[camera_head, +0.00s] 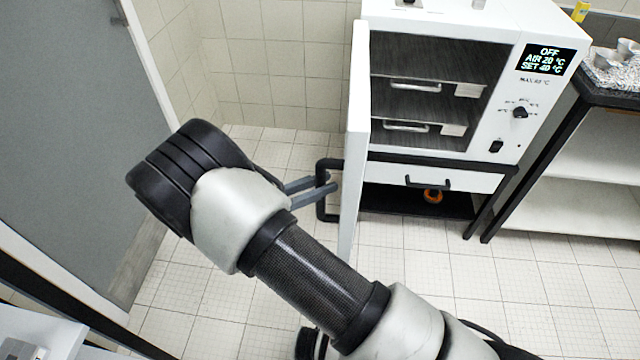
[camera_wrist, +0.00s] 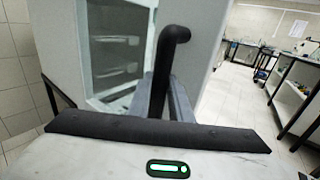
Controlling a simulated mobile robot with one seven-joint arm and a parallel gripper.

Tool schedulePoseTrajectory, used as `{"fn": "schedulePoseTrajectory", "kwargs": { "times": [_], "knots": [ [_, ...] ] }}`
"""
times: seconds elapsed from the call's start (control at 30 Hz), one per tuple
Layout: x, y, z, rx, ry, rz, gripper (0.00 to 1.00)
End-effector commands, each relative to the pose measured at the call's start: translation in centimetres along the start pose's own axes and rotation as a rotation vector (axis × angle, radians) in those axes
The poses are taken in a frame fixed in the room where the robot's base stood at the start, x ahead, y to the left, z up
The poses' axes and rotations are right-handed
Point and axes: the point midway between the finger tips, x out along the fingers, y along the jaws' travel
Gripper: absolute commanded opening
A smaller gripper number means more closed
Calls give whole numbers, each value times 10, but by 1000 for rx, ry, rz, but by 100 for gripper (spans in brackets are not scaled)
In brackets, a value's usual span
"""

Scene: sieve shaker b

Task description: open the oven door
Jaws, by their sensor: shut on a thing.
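The white oven (camera_head: 520,110) stands at the right of the head view, its inside with several shelves in plain sight. Its door (camera_head: 355,120) stands swung wide open, seen nearly edge-on. The black bar handle (camera_head: 322,170) is on the left face of the door. My gripper (camera_head: 328,188) is shut on the handle, its grey fingers around the bar. In the wrist view the handle (camera_wrist: 168,55) rises between the fingers (camera_wrist: 165,100), with the door (camera_wrist: 203,45) behind it and the oven's shelves to the left.
The oven stands on a cabinet with a drawer (camera_head: 425,180); an orange item (camera_head: 433,196) lies beneath it. A shelving bench (camera_head: 575,210) stands at the right. A grey panel (camera_head: 60,130) is at the left. The tiled floor in front is clear.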

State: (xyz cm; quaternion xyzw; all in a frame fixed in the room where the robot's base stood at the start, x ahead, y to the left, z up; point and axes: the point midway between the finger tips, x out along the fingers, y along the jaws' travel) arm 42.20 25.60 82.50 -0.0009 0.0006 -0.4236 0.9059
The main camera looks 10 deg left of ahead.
Motion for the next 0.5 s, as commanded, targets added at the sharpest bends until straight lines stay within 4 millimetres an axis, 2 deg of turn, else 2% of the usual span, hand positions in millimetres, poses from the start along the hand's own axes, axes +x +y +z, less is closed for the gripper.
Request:
{"fn": "schedulePoseTrajectory", "kwargs": {
  "times": [0.1, 0.13, 0.23, 0.5],
  "knots": [
    [1, 2, 0, 2, 0, 4, 0],
    [1, 2, 0, 2, 0, 3, 22],
    [1, 2, 0, 2, 0, 2, 37],
    [1, 1, 0, 2, -1, 1, 37]
  ]
}}
